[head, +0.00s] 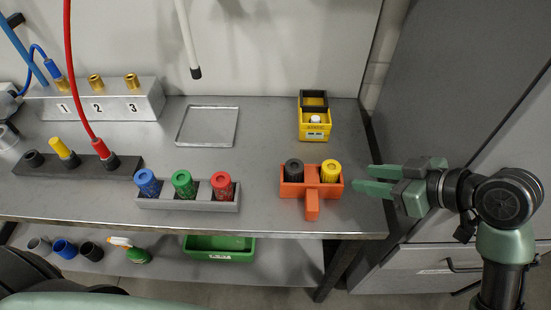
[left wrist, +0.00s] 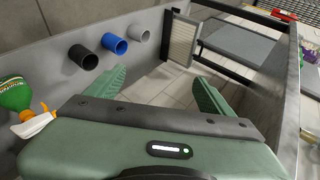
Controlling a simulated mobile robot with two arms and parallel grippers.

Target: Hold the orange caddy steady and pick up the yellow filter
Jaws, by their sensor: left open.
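The orange caddy (head: 312,205) stands near the front right of the table, its handle toward the front edge. It holds a black filter (head: 293,171) in its left slot and the yellow filter (head: 331,171) in its right slot. My right gripper (head: 362,177) is just right of the caddy, fingers pointing left at it, apart and empty, not touching it. My left gripper (left wrist: 160,76) is open and empty in the left wrist view, above the lower shelf and floor, away from the caddy. Its fingers do not show in the head view.
A grey rack (head: 188,203) with blue, green and red filters stands left of the caddy. A yellow box (head: 314,129) stands behind it. A dark holder (head: 75,171) is at left. A metal tray (head: 208,126) lies behind. A green bin (head: 219,248) sits on the lower shelf.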

